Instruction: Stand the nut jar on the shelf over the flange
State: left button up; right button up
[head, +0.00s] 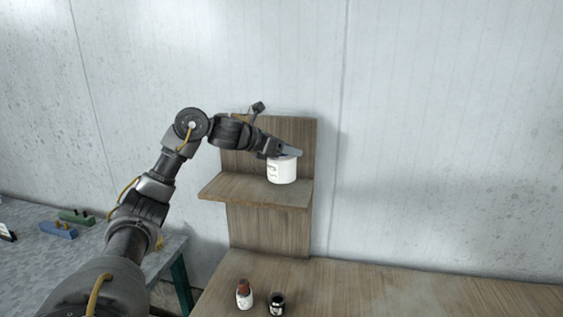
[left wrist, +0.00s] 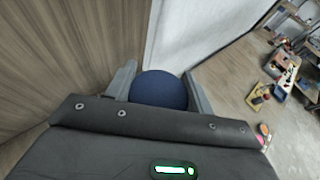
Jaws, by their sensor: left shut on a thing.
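The nut jar (head: 282,171) is white with dark print on its side and stands upright at the wooden shelf (head: 258,190). My left gripper (head: 290,153) is shut on its top. In the left wrist view the jar's round dark blue lid (left wrist: 159,90) sits between both fingers. The jar's base looks to be on the shelf board or just above it; I cannot tell which. I cannot make out a flange. My right gripper is not in view.
A wooden back panel (head: 270,233) rises behind the shelf. On the wooden table (head: 400,290) below stand a white bottle with a brown cap (head: 244,295) and a small dark jar (head: 277,304). A grey table (head: 30,222) at the left holds blue and green pieces. The table's right side is clear.

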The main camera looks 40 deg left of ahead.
pick_arm(q)
jog(key=shift+w+a+f, duration=0.25)
jog(key=shift+a+f, duration=0.6)
jog(key=shift+f, duration=0.25)
notch_tip(320, 180, down, 2)
jog(key=shift+a+p, duration=0.1)
jog(key=shift+p, duration=0.8)
jog(key=shift+f, duration=0.7)
jog(key=o, duration=1.4)
jog(key=shift+f, duration=0.1)
jog(key=shift+c, duration=0.2)
